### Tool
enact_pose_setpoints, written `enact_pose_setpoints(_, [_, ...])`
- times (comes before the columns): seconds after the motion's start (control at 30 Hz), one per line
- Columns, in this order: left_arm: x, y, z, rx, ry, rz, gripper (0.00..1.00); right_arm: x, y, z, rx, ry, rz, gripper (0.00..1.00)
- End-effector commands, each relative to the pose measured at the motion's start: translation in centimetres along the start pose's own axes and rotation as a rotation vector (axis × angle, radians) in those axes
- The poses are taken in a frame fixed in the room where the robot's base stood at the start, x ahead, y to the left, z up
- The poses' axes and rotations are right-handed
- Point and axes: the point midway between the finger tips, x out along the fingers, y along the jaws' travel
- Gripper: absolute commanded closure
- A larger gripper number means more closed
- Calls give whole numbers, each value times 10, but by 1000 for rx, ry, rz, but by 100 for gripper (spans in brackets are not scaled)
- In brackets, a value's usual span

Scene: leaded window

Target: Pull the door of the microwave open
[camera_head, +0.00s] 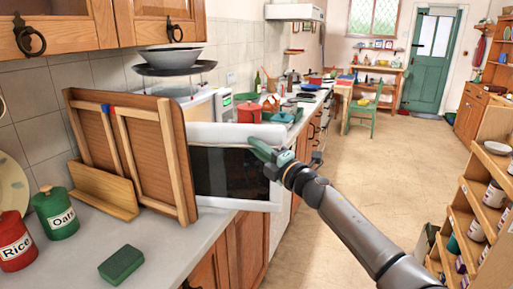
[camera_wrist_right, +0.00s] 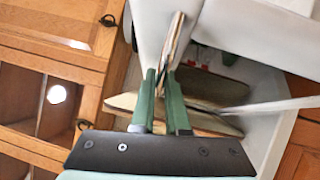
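The microwave (camera_head: 202,108) is a white box with a green display on the counter, partly hidden by the wooden rack. Its door (camera_head: 232,172) is white with a dark window. It stands swung out from the body over the counter's front edge. My right gripper (camera_head: 262,148) is at the upper right part of the door, near its free edge. In the wrist view the green fingers of my right gripper (camera_wrist_right: 162,75) are close together with a narrow gap. A thin strip runs up beyond their tips. Whether they clamp the door is unclear. My left gripper is out of view.
A wooden rack (camera_head: 133,150) stands close to the door's left. Bowls (camera_head: 170,57) sit above the microwave. Rice (camera_head: 15,240) and oats (camera_head: 56,213) canisters and a green block (camera_head: 121,265) are on the near counter. Shelves (camera_head: 470,220) stand at right; the floor (camera_head: 345,150) between is clear.

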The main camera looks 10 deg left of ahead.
Motion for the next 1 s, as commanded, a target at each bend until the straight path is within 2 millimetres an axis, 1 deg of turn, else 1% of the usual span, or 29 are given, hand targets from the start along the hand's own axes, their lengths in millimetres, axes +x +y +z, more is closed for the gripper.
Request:
enact_pose_setpoints(0.03, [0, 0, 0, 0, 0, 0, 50, 0, 1, 0, 0, -2, 1, 83])
enact_pose_setpoints(0.27, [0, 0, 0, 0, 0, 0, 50, 0, 0, 0, 0, -1, 1, 58])
enact_pose_setpoints(0.53, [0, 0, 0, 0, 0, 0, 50, -1, 0, 0, 0, -1, 0, 58])
enact_pose_setpoints(0.67, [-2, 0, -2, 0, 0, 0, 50, -5, 1, 2, 0, -2, 0, 58])
enact_pose_setpoints(0.87, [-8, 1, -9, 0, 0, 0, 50, -21, 2, 2, -2, -2, -1, 58])
enact_pose_setpoints(1.0, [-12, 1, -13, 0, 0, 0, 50, -38, 1, 2, -3, -1, 0, 58])
